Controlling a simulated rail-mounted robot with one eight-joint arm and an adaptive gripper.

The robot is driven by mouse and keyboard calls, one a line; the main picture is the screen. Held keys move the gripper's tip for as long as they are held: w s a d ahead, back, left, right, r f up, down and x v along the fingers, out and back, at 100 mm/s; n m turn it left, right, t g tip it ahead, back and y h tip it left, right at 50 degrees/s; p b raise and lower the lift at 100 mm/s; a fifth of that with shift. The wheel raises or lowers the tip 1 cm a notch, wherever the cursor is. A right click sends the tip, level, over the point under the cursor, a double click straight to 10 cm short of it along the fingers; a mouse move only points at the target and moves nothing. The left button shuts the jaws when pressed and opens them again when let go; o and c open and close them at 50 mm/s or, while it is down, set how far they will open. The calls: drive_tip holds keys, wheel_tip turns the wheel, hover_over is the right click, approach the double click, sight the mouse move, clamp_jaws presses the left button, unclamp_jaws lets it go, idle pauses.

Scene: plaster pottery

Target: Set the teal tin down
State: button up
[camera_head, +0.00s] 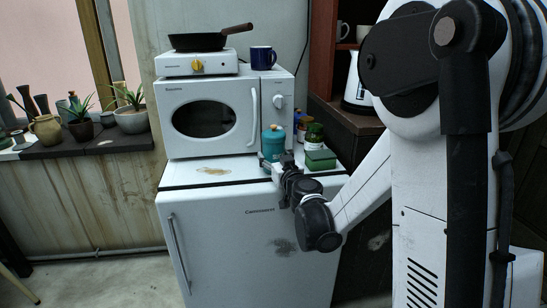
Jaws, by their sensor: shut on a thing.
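The teal tin (273,141) is upright, with a rounded top and a small knob. It is in front of the right side of the microwave, over the right part of the white fridge's top (185,173). My gripper (277,163) is shut on the tin low on its body, reaching in from the right front. The gripper hides part of the tin's lower edge, so I cannot tell whether its base touches the fridge top.
A green box (320,159), a small potted plant (315,134) and small containers stand close right of the tin. The microwave (213,112) is behind and left, bearing a hotplate with a pan and a blue mug (263,57). The fridge top's left front is clear, apart from a brown stain.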

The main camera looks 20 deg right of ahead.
drive_tip(key=o, duration=1.2)
drive_tip(key=shift+f, duration=0.1)
drive_tip(key=shift+r, duration=0.2)
drive_tip(key=s+p, duration=0.2)
drive_tip(key=s, duration=1)
drive_tip(key=s+a+r+n+g+y, duration=0.3)
drive_tip(key=s+a+g+y, duration=0.15)
drive_tip(key=s+a, duration=0.55)
drive_tip(key=s+d+f+m+g+h, duration=0.1)
drive_tip(key=s+f+g+h, duration=0.1)
drive_tip(key=s, duration=0.6)
drive_tip(key=s+d+f+m+g+h, duration=0.1)
drive_tip(key=s+g, duration=0.3)
drive_tip(key=s, duration=0.4)
drive_tip(key=shift+s+d+f+m+h, duration=0.25)
drive_tip(key=shift+f+m+h, duration=0.25)
drive_tip(key=shift+h, duration=0.25)
